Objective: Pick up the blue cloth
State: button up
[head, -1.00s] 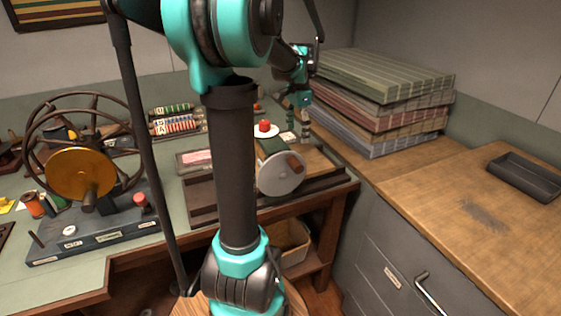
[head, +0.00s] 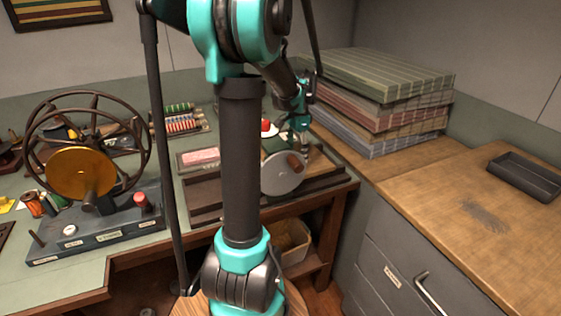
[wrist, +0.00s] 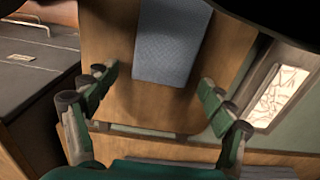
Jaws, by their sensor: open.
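The blue cloth (wrist: 172,42) lies flat on a wooden board (wrist: 112,70) in the wrist view, its far end cut off by the top of the picture. I cannot make it out in the head view, where my arm and a grey disc block part of the board. My gripper (wrist: 158,88) is open, with green and dark fingers on either side of the cloth's near end, and nothing is between them. In the head view my gripper (head: 303,142) is low over the board, behind the disc.
A grey disc (head: 283,175) stands at the board's front. A stack of folded striped cloths (head: 385,95) is to the right on a wooden counter (head: 430,195). A dark tray (head: 525,177) sits there too. A spoked wheel machine (head: 85,165) is at left.

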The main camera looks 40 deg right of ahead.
jog(key=c, duration=1.4)
jog(key=shift+o, duration=0.2)
jog(key=shift+r, duration=0.1)
